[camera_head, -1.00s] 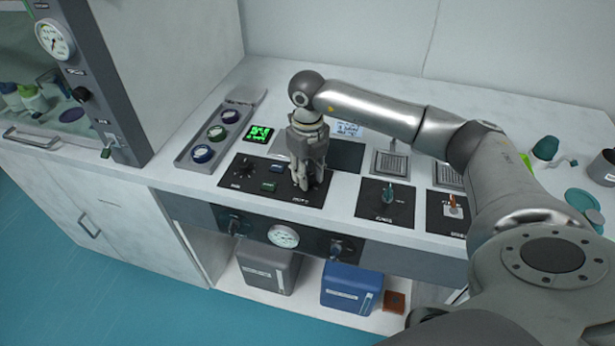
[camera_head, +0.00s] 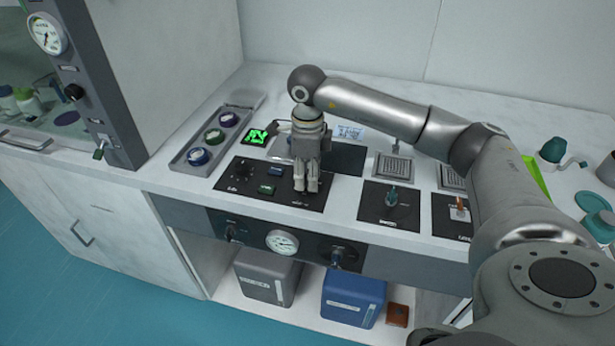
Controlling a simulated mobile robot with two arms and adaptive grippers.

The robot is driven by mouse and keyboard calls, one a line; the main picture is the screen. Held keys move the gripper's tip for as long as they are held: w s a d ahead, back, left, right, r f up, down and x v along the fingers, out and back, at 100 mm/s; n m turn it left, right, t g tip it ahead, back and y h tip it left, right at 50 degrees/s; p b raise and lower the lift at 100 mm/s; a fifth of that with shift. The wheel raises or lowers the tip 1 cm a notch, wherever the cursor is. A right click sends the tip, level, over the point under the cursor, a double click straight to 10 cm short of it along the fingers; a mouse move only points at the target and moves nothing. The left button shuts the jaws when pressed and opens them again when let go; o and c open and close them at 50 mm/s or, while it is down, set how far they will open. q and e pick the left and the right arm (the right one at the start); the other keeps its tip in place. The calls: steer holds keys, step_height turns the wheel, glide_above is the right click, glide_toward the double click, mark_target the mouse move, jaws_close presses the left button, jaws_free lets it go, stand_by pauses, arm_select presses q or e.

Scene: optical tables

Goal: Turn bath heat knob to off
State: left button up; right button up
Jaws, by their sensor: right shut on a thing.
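A black control panel (camera_head: 232,189) lies flat on the bench top, with a dark knob (camera_head: 243,171) at its left and a blue and a green button (camera_head: 266,189) in its middle. My right gripper (camera_head: 306,187) points down over the panel's right part. It is shut on a knob that its fingers hide, so I cannot read the knob's setting. The small label below the fingers is too small to read. My left gripper is not in view.
A grey tray (camera_head: 186,168) with several round lidded dishes and a green-lit display (camera_head: 256,136) lie to the left. A gauge (camera_head: 282,243) sits on the bench front.

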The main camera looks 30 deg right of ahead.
steer(key=shift+o, duration=0.2)
steer(key=shift+n, duration=0.4)
steer(key=shift+c, duration=0.2)
steer(key=o, duration=1.1)
steer(key=shift+c, duration=0.2)
steer(key=shift+r, duration=0.2)
step_height(320, 180, up, 12)
steer(key=shift+f, duration=0.2)
steer(key=shift+f, duration=0.1)
